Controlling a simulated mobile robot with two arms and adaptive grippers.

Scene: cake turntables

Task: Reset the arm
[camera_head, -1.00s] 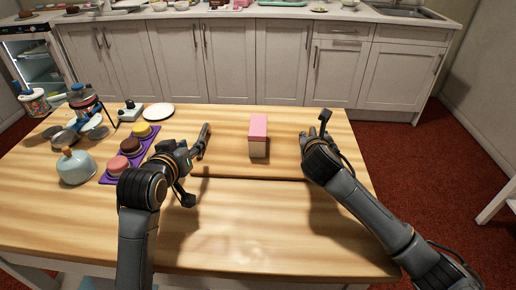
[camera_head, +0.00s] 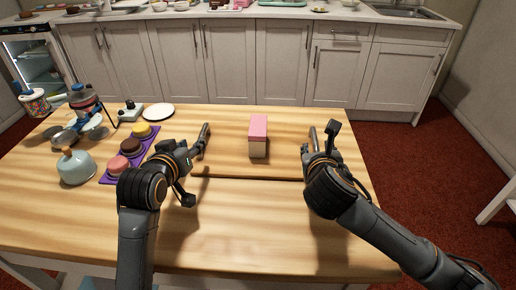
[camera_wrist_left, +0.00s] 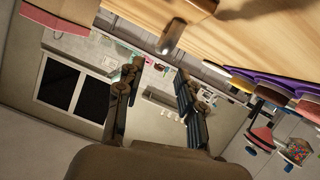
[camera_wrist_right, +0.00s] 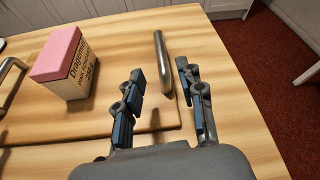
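My left gripper (camera_head: 195,160) is above the table at the left side of the wooden board (camera_head: 230,162). Its two fingers stand apart and empty in the left wrist view (camera_wrist_left: 157,90), with a metal handle (camera_wrist_left: 173,36) beyond them. My right gripper (camera_head: 322,145) is at the right side of the board. In the right wrist view its fingers (camera_wrist_right: 162,92) are apart, with the board's right metal handle (camera_wrist_right: 163,62) showing in the gap ahead. I cannot tell whether they touch it. A pink-topped box (camera_head: 258,136) with printed text stands upright on the board between the grippers.
A purple tray (camera_head: 106,179) with several small cakes, a light blue kettle (camera_head: 76,167), a blender-like appliance (camera_head: 85,105) and a white plate (camera_head: 158,112) are on the left of the table. The table front (camera_head: 240,235) is clear. Cabinets (camera_head: 260,60) stand behind.

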